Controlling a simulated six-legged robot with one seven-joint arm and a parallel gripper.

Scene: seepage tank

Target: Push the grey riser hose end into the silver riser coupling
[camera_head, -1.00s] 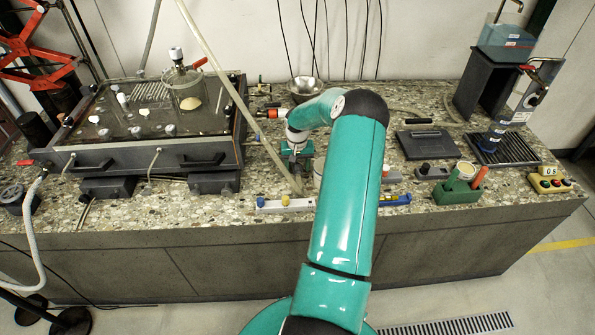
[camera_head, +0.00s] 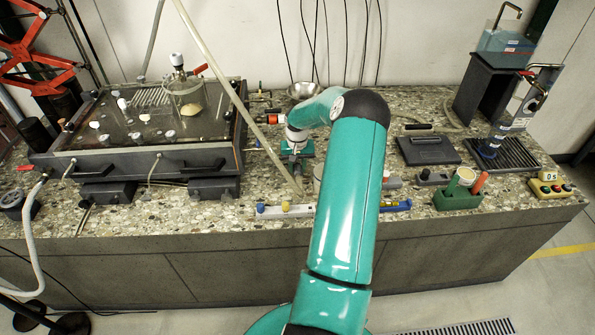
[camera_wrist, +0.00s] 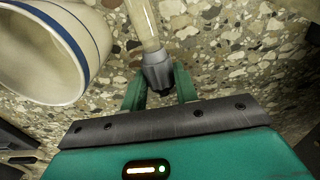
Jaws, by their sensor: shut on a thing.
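My gripper (camera_wrist: 160,92) is shut on the grey riser hose end (camera_wrist: 157,72), a ribbed grey cuff between its two green fingers. A pale, translucent hose (camera_wrist: 143,22) runs from the cuff toward the top of the wrist view. In the head view my gripper (camera_head: 296,160) is low over the bench, right of the tank (camera_head: 150,165); the hose end is too small to make out there. I cannot make out the silver riser coupling with certainty in either view.
A white cup with a blue stripe (camera_wrist: 50,50) stands close left of my gripper in the wrist view. A long pale tube (camera_head: 222,68) slants down across the bench. A metal bowl (camera_head: 304,90) lies behind my wrist. A green holder (camera_head: 458,200) stands to the right.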

